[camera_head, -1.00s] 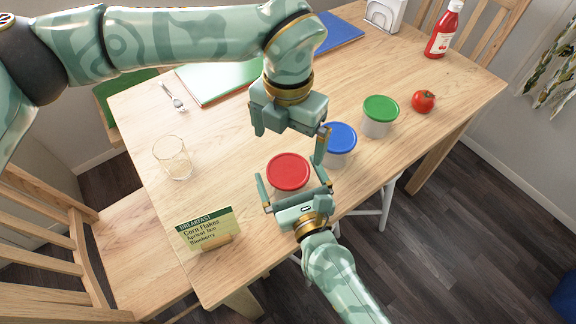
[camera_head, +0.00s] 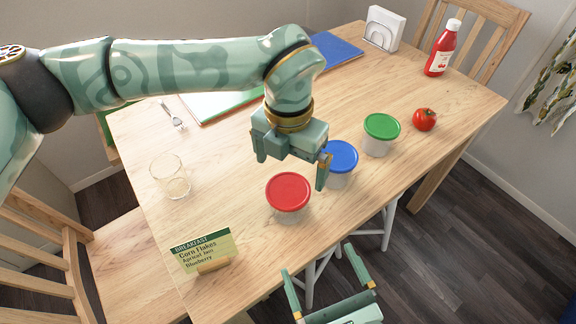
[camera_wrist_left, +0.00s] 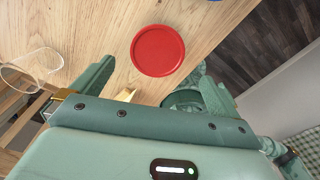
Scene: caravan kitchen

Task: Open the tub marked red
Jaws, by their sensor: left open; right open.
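The tub with the red lid (camera_head: 288,192) stands upright on the table, its lid on and its pale body showing below. In the left wrist view the red lid (camera_wrist_left: 158,50) lies ahead of and between the fingers. My left gripper (camera_head: 291,170) is open and empty, above and behind the red tub, apart from it. My right gripper (camera_head: 319,268) is open and empty, in front of the red tub, off the table's front edge. A tub with a blue lid (camera_head: 339,160) and one with a green lid (camera_head: 381,130) stand to its right.
A breakfast card (camera_head: 203,250) stands at the front left and a glass (camera_head: 170,176) behind it.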

